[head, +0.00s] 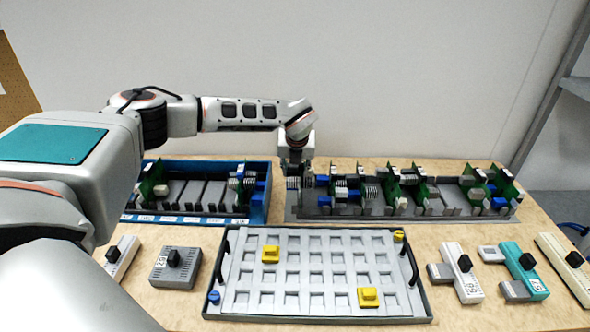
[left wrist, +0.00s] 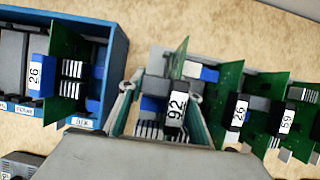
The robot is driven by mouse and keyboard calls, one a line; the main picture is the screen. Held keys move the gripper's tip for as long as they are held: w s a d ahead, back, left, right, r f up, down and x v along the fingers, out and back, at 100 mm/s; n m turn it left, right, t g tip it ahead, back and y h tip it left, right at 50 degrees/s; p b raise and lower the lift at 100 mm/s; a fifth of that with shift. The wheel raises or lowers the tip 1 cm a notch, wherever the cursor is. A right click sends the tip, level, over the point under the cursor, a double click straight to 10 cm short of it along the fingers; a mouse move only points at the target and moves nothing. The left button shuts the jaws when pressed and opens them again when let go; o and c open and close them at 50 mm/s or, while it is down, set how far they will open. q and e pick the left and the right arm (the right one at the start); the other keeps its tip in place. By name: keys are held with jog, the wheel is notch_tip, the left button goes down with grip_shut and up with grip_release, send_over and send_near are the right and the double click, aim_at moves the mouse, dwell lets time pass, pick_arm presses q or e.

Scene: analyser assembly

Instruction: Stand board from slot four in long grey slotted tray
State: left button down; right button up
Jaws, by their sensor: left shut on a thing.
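My left gripper (head: 298,174) is at the left end of the long grey slotted tray (head: 405,216). It is shut on a board with a dark block labelled 92 (left wrist: 176,108); a green card edge (left wrist: 181,58) shows behind the block. In the left wrist view the gripper's fingers (left wrist: 158,112) lie on both sides of this block. The board looks upright, but I cannot tell whether its foot is seated in the tray. Several other green boards (head: 393,182) stand in the grey tray. My right gripper is not in view.
A blue slotted tray (head: 215,164) with boards and some empty slots stands close left of the grey tray. In front lies a tray of square pockets (head: 318,318) with yellow pieces (head: 369,297). Loose modules (head: 176,267) lie on both sides of it.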

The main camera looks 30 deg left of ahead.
pick_arm(q)
jog(key=shift+f, duration=0.45)
dwell(0.3)
dwell(0.3)
jog(key=shift+f, duration=0.2)
dwell(0.4)
jog(key=shift+f+b, duration=0.4)
jog(key=shift+f, duration=0.35)
jog(key=shift+f, duration=0.45)
dwell(0.6)
jog(key=c, duration=1.4)
grip_release()
jog(key=shift+o, duration=0.8)
